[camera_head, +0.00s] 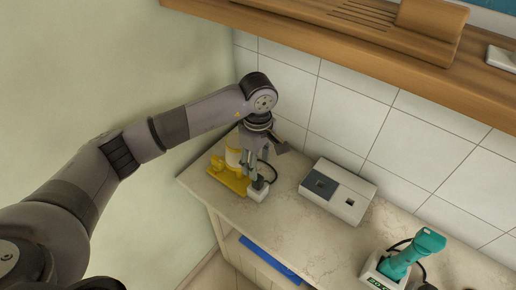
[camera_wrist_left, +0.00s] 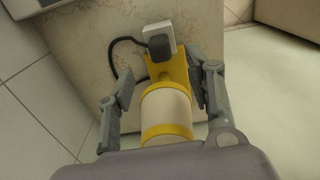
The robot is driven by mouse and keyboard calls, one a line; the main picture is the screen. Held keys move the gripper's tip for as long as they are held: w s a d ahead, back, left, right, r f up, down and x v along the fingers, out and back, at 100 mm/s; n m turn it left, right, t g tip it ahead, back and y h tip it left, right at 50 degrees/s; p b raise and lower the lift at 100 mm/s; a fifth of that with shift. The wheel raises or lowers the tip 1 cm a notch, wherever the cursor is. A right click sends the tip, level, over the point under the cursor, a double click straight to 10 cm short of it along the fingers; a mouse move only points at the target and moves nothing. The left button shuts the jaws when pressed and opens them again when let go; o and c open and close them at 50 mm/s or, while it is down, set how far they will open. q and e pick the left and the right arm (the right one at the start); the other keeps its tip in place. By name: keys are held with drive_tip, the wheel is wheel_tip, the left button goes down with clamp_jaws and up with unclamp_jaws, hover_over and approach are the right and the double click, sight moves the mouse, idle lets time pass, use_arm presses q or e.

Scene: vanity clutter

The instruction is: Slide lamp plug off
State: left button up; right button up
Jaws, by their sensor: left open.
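A dark plug (camera_wrist_left: 160,47) sits on a small white block (camera_wrist_left: 160,31) in the left wrist view. The white block also shows in the head view (camera_head: 257,193) near the counter's front left. A black cable (camera_wrist_left: 116,60) loops left of the plug. A yellow and cream lamp-like thing (camera_wrist_left: 166,107) lies close to the plug; its yellow part also shows in the head view (camera_head: 226,178). My left gripper (camera_head: 262,172) points down above the block. Its fingers (camera_wrist_left: 170,72) are open, on both sides of the yellow part in the picture; I see no clear grip. My right gripper is not shown.
A pale box with two openings (camera_head: 322,203) stands right of my gripper. A teal handled thing (camera_head: 409,256) stands in a white holder further right. A wooden shelf (camera_head: 340,42) overhangs at the back. A blue thing (camera_head: 270,260) is below the counter edge.

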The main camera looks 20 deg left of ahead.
sight(259, 184)
use_arm(q)
wheel_tip(259, 184, down, 6)
drive_tip(key=shift+s+r+p, duration=0.1)
drive_tip(key=shift+r+p, duration=0.05)
drive_tip(key=shift+p, duration=0.65)
drive_tip(key=shift+f, duration=0.8)
clamp_jaws()
